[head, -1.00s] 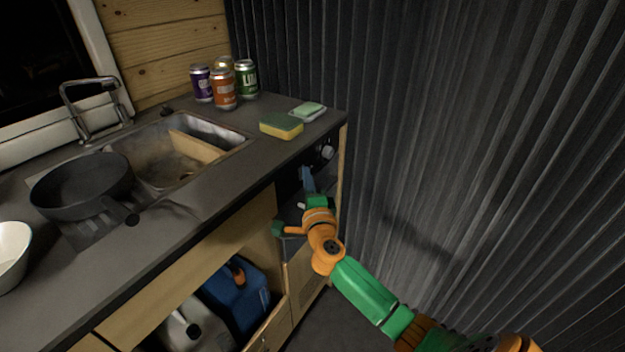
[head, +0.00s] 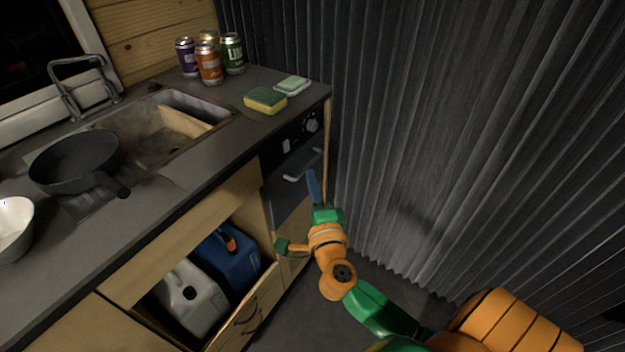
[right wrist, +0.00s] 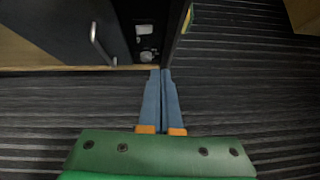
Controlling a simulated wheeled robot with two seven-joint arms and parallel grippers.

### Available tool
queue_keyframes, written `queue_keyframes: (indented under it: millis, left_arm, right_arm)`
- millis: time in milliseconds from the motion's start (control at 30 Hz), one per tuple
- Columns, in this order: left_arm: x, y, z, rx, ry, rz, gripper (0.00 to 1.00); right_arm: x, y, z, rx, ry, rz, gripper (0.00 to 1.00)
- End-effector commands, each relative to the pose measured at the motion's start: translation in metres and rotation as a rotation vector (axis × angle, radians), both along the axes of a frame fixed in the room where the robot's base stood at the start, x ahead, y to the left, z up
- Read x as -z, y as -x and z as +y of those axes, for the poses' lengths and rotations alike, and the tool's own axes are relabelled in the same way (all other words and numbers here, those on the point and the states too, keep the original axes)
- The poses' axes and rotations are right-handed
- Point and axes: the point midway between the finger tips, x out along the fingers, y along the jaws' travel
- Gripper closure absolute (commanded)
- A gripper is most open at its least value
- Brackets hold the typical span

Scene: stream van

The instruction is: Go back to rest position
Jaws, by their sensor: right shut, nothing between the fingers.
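My right arm comes in from the lower right in the head view. Its gripper (head: 311,178) has its blue fingers pointing up in front of the dark oven front, below the counter corner. In the right wrist view the two blue fingers (right wrist: 164,78) lie side by side, shut with nothing between them. My left gripper is not in view.
An oven handle (head: 303,165) and knob (head: 312,125) are near the gripper. A corrugated wall (head: 430,130) stands to the right. The counter holds a sponge (head: 265,100), several cans, a pan (head: 75,158) and a bowl (head: 12,230). Jugs (head: 228,262) sit in the open cabinet below.

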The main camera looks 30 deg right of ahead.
Motion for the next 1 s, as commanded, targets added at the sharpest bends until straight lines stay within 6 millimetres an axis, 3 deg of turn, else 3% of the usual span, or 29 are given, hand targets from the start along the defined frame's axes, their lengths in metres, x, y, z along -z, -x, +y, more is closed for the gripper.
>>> queue_keyframes:
  millis: [433,533,567,667,700,767,800,867,900,1000]
  left_arm:
    - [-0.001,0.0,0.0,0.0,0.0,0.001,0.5]
    - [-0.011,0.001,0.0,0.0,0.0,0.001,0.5]
    - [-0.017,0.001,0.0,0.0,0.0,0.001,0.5]
    - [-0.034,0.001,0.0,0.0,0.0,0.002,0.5]
    - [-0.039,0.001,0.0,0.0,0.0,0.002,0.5]
    - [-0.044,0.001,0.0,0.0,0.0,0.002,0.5]
    - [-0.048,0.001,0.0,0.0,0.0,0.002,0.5]
    - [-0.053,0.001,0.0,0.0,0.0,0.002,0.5]
    - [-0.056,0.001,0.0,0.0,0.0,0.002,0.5]
    - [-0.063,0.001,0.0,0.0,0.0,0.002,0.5]
  right_arm:
    - [0.001,0.0,0.0,-0.001,0.011,0.005,1.0]
    - [0.021,-0.002,0.007,-0.035,0.185,0.083,1.0]
    - [0.036,-0.002,0.013,-0.07,0.287,0.137,1.0]
    - [0.124,0.016,0.048,-0.303,0.673,0.409,1.0]
    - [0.163,0.033,0.06,-0.414,0.791,0.519,1.0]
    - [0.216,0.067,0.074,-0.583,0.932,0.676,1.0]
    - [0.248,0.095,0.081,-0.699,1.01,0.776,1.0]
    - [0.29,0.144,0.087,-0.875,1.105,0.921,1.0]
    - [0.313,0.179,0.089,-0.991,1.158,1.011,1.0]
    - [0.35,0.259,0.087,-1.25,1.251,1.195,1.0]
